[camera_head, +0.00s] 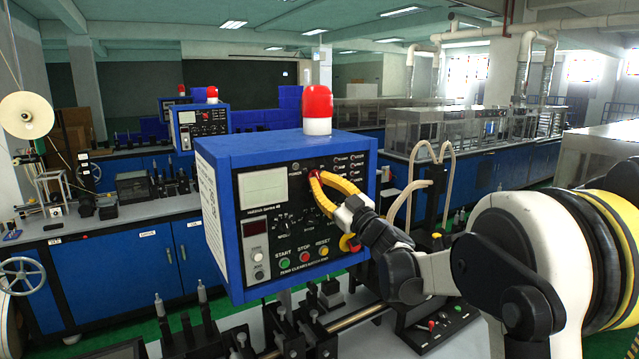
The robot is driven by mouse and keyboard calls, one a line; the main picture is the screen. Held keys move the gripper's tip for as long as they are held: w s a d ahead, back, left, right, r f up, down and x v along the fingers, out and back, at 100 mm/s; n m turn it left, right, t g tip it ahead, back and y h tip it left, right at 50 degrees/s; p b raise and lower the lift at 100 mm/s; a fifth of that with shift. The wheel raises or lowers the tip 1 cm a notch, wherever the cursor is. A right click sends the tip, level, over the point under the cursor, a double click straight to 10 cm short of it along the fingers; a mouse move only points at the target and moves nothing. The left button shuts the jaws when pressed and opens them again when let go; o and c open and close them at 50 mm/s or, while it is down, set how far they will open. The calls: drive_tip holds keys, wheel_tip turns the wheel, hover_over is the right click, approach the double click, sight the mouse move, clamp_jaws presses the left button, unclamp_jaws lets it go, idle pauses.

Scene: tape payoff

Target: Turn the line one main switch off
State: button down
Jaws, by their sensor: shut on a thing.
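A blue control box (216,222) with a black front panel and a red beacon (317,105) on top stands in the middle of the camera_head view. My gripper (316,184), with yellow fingers, is at the upper middle of the panel. Its fingertips are shut on a small red switch knob (314,176), mostly covered by the fingers. I cannot tell the knob's setting. Below are green START, red STOP and yellow RESET buttons. A red part on yellow at the panel's lower right is partly hidden by my gripper.
Below the box is a bench with black fixtures and a metal rail (355,318). A small black box with levers (432,325) sits to the right, under my arm. Another blue control box (201,125) stands farther back left. Blue cabinets (110,275) line the left.

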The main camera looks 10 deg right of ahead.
drive_tip(key=shift+r+n+g+y+p, duration=0.15)
drive_tip(key=shift+n+g+y, duration=0.35)
drive_tip(key=shift+n, duration=1.05)
drive_tip(key=shift+f+n+g+y+p, duration=0.15)
drive_tip(key=shift+n+g+y, duration=0.35)
drive_tip(key=shift+n, duration=1.05)
drive_tip(key=shift+r, duration=0.1)
drive_tip(key=c, duration=1.5)
unclamp_jaws()
drive_tip(key=shift+g, duration=0.3)
drive_tip(key=v, duration=1.2)
